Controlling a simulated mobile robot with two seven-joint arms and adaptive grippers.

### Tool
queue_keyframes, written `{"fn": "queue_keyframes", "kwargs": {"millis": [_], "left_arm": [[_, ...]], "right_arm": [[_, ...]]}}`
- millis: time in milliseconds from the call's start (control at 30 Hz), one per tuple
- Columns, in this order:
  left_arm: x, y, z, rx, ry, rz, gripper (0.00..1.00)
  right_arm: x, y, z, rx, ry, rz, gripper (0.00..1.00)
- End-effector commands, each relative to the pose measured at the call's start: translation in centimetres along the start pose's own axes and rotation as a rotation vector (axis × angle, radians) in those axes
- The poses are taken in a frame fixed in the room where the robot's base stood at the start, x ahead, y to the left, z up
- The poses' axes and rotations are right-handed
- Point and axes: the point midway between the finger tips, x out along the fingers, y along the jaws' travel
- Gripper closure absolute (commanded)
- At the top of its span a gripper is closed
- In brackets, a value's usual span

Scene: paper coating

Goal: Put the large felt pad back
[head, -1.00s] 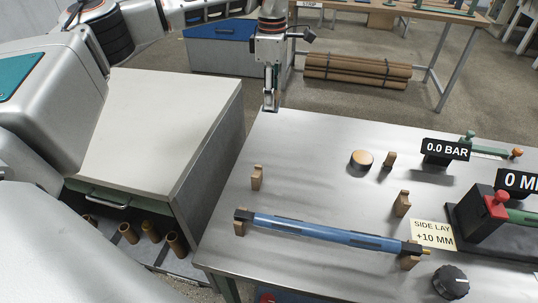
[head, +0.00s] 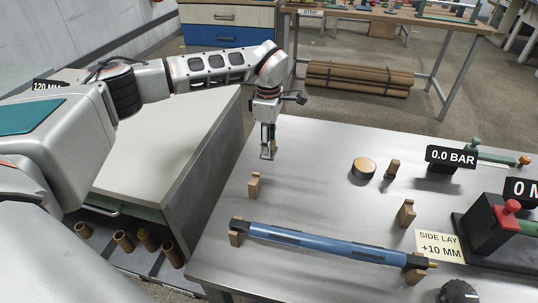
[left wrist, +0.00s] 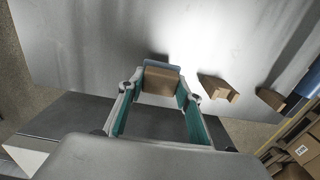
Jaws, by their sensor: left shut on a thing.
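My left gripper (head: 267,152) hangs over the far left corner of the metal table (head: 330,195), pointing down. In the left wrist view its green-lined fingers (left wrist: 158,98) are shut on a brown block (left wrist: 160,80) with a grey-blue edge, which I take for the large felt pad. In the head view the fingers mostly hide it. Whether it touches the table I cannot tell. A wooden peg (head: 254,186) stands just nearer and left of the gripper. My right gripper is not in view.
A blue bar (head: 320,243) lies across two wooden supports in front. A grey cabinet (head: 165,140) stands left of the table.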

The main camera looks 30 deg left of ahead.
Motion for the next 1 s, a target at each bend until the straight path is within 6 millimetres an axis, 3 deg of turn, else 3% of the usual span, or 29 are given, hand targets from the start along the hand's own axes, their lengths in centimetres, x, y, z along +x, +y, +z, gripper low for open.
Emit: {"fn": "queue_keyframes", "kwargs": {"millis": [333,733,767,800,1000], "left_arm": [[4.2,-0.1,0.0,0.0,0.001,-0.004,0.86],[4.5,0.0,0.0,0.001,0.0,0.0,0.86],[4.5,0.0,0.0,0.001,0.0,0.0,0.61],[4.5,0.0,0.0,0.001,0.0,0.0,0.51],[4.5,0.0,0.0,0.001,0.001,0.0,0.49]], "right_arm": [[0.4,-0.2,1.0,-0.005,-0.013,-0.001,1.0],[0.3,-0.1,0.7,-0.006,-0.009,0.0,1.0],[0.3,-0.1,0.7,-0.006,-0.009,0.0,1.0],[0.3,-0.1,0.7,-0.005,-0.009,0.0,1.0],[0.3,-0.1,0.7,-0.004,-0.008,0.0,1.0]]}}
